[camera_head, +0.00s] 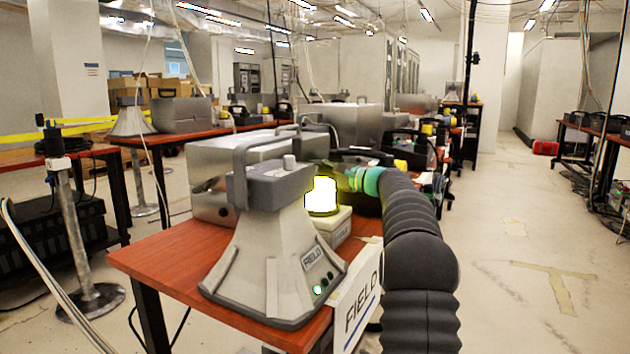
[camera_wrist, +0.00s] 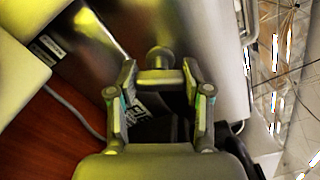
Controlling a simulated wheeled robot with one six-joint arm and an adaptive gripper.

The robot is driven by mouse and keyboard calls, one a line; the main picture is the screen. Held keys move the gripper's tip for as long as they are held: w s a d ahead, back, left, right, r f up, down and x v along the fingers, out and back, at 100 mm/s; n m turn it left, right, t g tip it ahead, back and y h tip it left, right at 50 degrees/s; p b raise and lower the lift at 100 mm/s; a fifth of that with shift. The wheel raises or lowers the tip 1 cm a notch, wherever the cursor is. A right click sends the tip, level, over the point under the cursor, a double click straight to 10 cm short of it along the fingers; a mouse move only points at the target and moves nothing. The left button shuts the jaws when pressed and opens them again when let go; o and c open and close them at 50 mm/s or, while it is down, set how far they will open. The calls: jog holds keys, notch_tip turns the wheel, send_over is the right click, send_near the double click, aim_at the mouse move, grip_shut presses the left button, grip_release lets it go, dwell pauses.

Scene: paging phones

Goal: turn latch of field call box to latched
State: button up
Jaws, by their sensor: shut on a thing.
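A metal box that appears to be the field call box (camera_head: 212,168) stands on the red-brown table behind the grey horn speaker (camera_head: 265,262) in the head view. Its shiny face (camera_wrist: 118,38) fills the upper part of the wrist view. The latch (camera_wrist: 160,76) is a short grey bar below a round pivot and lies roughly level across that picture. My gripper (camera_wrist: 160,92) has a finger at each end of the bar and is shut on it. In the head view my gripper (camera_head: 345,174) is beyond the lit lamp, and the latch cannot be made out there.
The lit yellow lamp (camera_head: 322,196) on its pale base stands close to my gripper. A FIELD sign (camera_head: 358,312) hangs at the table's edge (camera_head: 215,310). A grey cable (camera_wrist: 75,112) crosses the red surface. The floor (camera_head: 530,260) to the right is clear.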

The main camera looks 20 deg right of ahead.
jog(key=shift+n, duration=0.4)
jog(key=o, duration=1.2)
jog(key=v, duration=1.2)
